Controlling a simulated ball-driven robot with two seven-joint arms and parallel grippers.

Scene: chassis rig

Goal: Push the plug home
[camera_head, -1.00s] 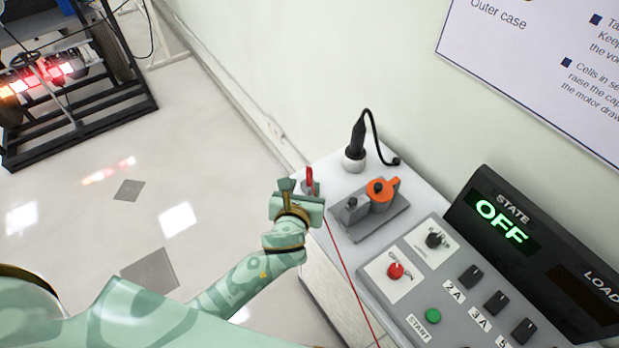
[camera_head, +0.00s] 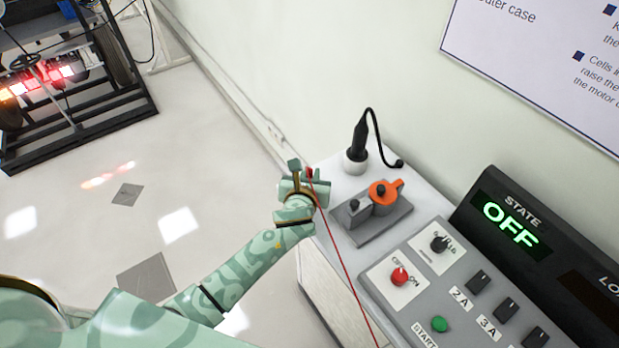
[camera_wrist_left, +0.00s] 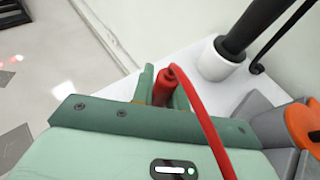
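The red plug (camera_head: 310,173) is at the left edge of the white bench top, with a thin red lead running down and right from it. My left gripper (camera_head: 304,174) is at the plug. In the left wrist view the red plug (camera_wrist_left: 163,88) stands between the two green fingers (camera_wrist_left: 162,92), which are close on both sides. Whether they press on it I cannot tell. The plug's lower end and any socket under it are hidden by the gripper. My right gripper is not in view.
A black plug with a cable (camera_head: 360,140) stands in a white round holder beyond the gripper. A grey block with an orange rotary handle (camera_head: 384,192) is close on the right. The control panel (camera_head: 420,262) has knobs and buttons; its display (camera_head: 510,222) reads OFF.

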